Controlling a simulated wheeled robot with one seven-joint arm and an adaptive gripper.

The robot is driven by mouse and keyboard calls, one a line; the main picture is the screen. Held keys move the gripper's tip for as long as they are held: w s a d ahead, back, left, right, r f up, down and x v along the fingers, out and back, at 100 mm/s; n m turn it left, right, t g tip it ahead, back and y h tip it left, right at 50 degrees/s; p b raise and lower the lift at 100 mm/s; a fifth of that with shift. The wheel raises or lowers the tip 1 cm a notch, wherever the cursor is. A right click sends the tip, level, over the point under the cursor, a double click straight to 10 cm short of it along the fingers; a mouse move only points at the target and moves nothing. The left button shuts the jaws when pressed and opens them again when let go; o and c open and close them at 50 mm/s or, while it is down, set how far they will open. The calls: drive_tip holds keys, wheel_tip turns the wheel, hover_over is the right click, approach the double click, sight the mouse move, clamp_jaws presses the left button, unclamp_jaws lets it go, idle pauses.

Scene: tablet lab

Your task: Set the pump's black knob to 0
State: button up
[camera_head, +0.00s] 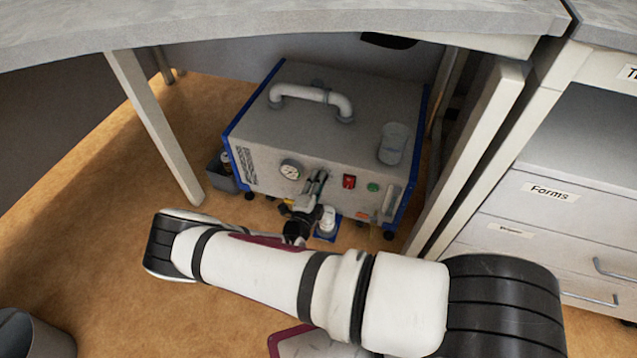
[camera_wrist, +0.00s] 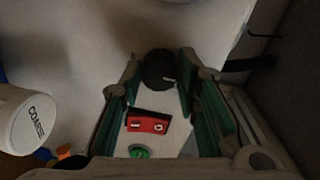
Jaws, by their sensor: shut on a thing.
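The pump (camera_head: 300,115) is a grey box with blue edges and a white top handle, standing on the floor under a table. My gripper (camera_head: 317,180) reaches its front panel, between the round gauge and the red switch. In the wrist view, the black knob (camera_wrist: 158,69) sits between the fingertips of my gripper (camera_wrist: 160,76), which is shut on it. A small pale mark shows near the knob's lower right edge; I cannot read any scale. In the head view the knob is hidden by the gripper. The red switch (camera_wrist: 148,122) and green button (camera_wrist: 139,151) also show in the wrist view.
A clear beaker (camera_head: 393,143) stands on the pump's top. A white container labelled COARSE (camera_wrist: 28,120) is close beside the gripper. A white bottle (camera_head: 328,220) stands in front of the pump. Table legs (camera_head: 155,125) flank it; drawers (camera_head: 545,225) stand right.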

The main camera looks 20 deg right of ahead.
drive_tip(key=o, duration=1.2)
drive_tip(key=shift+c, duration=0.2)
drive_tip(key=shift+s+a, duration=0.1)
drive_tip(key=f+v, duration=0.1)
drive_tip(key=v, duration=1)
drive_tip(key=shift+s+a+r, duration=0.25)
drive_tip(key=shift+s+r, duration=0.05)
drive_tip(key=shift+r, duration=0.2)
